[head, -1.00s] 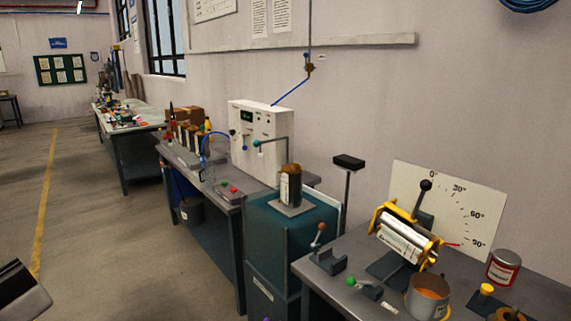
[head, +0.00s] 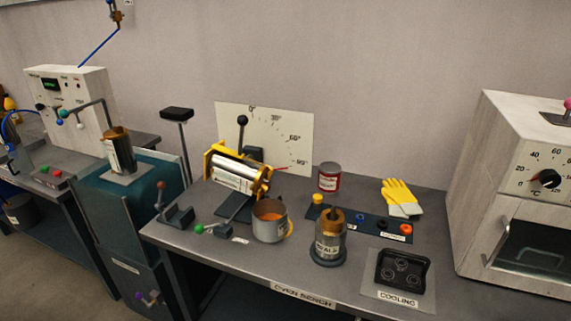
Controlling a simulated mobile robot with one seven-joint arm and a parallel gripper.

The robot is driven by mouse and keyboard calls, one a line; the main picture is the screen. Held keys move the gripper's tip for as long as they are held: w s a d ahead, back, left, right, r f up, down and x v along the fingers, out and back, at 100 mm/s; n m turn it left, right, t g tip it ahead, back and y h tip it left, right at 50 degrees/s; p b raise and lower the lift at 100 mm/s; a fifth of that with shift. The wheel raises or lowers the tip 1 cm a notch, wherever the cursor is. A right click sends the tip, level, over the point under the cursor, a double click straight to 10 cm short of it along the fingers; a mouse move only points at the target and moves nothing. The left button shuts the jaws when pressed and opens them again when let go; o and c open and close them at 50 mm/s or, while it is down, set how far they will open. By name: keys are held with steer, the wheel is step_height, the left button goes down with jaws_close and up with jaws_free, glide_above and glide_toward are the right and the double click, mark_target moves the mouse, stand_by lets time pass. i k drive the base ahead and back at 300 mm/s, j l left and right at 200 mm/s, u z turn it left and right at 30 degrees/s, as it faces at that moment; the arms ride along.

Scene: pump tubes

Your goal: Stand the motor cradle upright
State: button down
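The motor cradle (head: 222,161) has yellow end frames and stands on the oven bench in the head view. It holds a silvery cylinder (head: 236,168) with a white label, lying nearly horizontal and tilted slightly down to the right. A lever with a black ball knob (head: 242,120) rises behind it, pointing about straight up. An angle board (head: 290,135) marked from 0° to 90° stands behind the cradle, and a red pointer at the cradle's right end lies near the 90° mark. My gripper is not in view.
A metal pot (head: 269,222) with orange contents stands just in front of the cradle. An oven (head: 520,190) stands at the right.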

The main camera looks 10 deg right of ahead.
mark_target(241, 120)
steer(key=i+j, duration=0.1)
steer(key=i+l, duration=0.15)
steer(key=i, duration=0.25)
steer(key=i+l, duration=0.1)
steer(key=i, duration=0.3)
steer(key=i+l, duration=0.15)
steer(key=i, duration=0.2)
steer(key=j+u, duration=0.05)
